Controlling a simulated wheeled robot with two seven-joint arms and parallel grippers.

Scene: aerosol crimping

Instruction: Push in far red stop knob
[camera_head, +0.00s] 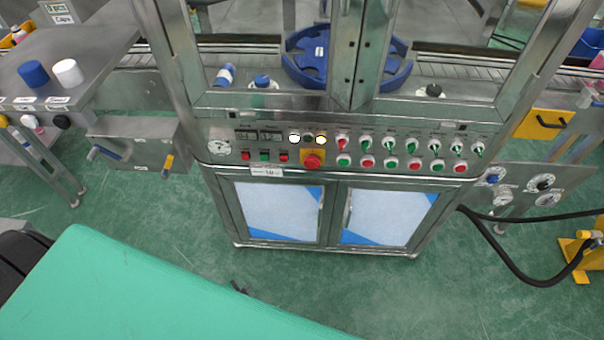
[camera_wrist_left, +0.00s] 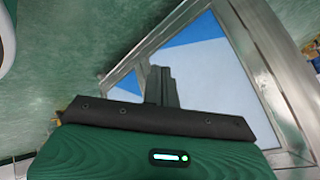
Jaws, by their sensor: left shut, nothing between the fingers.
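A red mushroom-shaped knob (camera_head: 313,161) sits on a yellow plate at the middle-left of the machine's control panel. Smaller red buttons sit on the same panel: a left one (camera_head: 245,155), one beside the yellow plate (camera_head: 283,155), and several on the right, the farthest right (camera_head: 460,168) in the lower row. I cannot tell which one the task names. Only the dark tips of my left gripper (camera_head: 238,287) show, below the panel and apart from it. In the left wrist view its fingers (camera_wrist_left: 161,84) are shut and empty, before a cabinet door. My right gripper is not in view.
The control panel (camera_head: 225,131) stands above two cabinet doors (camera_head: 279,211) with white and blue panes. A steel box with handles (camera_head: 135,145) juts out at the left. A black hose (camera_head: 510,270) runs at the right. Green floor (camera_head: 400,300) before the cabinet is clear.

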